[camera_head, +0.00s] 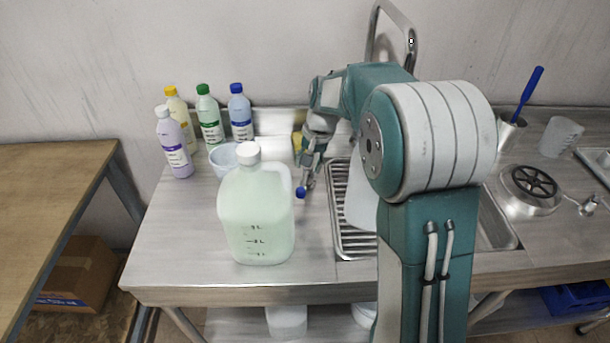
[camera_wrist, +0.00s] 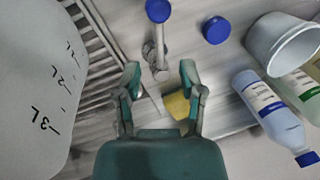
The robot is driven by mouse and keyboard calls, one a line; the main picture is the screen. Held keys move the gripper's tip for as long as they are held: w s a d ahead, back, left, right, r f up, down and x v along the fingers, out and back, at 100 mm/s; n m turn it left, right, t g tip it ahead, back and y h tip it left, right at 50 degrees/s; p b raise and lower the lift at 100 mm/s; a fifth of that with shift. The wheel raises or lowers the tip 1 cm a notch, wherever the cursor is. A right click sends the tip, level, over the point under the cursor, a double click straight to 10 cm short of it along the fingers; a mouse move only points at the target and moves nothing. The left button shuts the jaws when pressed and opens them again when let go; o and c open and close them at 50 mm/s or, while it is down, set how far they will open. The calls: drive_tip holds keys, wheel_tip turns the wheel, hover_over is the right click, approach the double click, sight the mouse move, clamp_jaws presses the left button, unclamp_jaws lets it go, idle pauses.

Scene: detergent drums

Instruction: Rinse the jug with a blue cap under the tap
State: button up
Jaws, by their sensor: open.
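A large translucent white jug (camera_head: 362,212) stands on the ribbed draining area, mostly behind my arm. A marked jug (camera_wrist: 40,80) fills the left of the wrist view and seems the same one; its cap is out of sight. A big pale-green jug (camera_head: 257,215) with a white cap stands at the front of the counter. A metal arch (camera_head: 391,10), apparently the tap, rises behind my arm. My gripper (camera_head: 308,178) is open and empty, beside the white jug; its fingers show in the wrist view (camera_wrist: 160,74). A blue-ended metal stem (camera_wrist: 158,12) lies beyond the fingertips.
Several bottles (camera_head: 208,118) and a pale bowl (camera_head: 226,156) stand at back left. A loose-looking blue disc (camera_wrist: 216,30) is near the bowl in the wrist view. A yellow sponge (camera_wrist: 177,105) lies near the gripper. A burner (camera_head: 532,188) is at right.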

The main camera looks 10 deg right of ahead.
sight(305, 180)
wheel_tip(305, 180, up, 6)
drive_tip(key=d, duration=0.1)
drive_tip(key=shift+s, duration=0.25)
idle(2.6)
clamp_jaws()
drive_tip(key=w+a+f+n+g+h, duration=0.15)
drive_tip(key=w+a+n+h, duration=0.3)
drive_tip(key=a+n, duration=0.95)
drive_tip(key=d+f+n, duration=0.1)
drive_tip(key=d+f, duration=0.1)
drive_tip(key=f, duration=0.1)
drive_tip(key=d+f+n, duration=0.1)
drive_tip(key=d+f, duration=0.1)
drive_tip(key=f, duration=0.1)
drive_tip(key=s+d+f+n, duration=0.1)
drive_tip(key=d+f+n, duration=0.1)
drive_tip(key=f, duration=0.1)
drive_tip(key=shift+f+g, duration=0.35)
drive_tip(key=shift+s+d+f, duration=0.1)
drive_tip(key=shift+s+d, duration=0.15)
drive_tip(key=shift+d, duration=0.35)
drive_tip(key=shift+s+d+f, duration=0.1)
drive_tip(key=shift+s+d, duration=0.2)
drive_tip(key=shift+d, duration=0.25)
drive_tip(key=shift+s+d+f, duration=0.1)
drive_tip(key=shift+s+d, duration=0.15)
drive_tip(key=shift+d, duration=0.35)
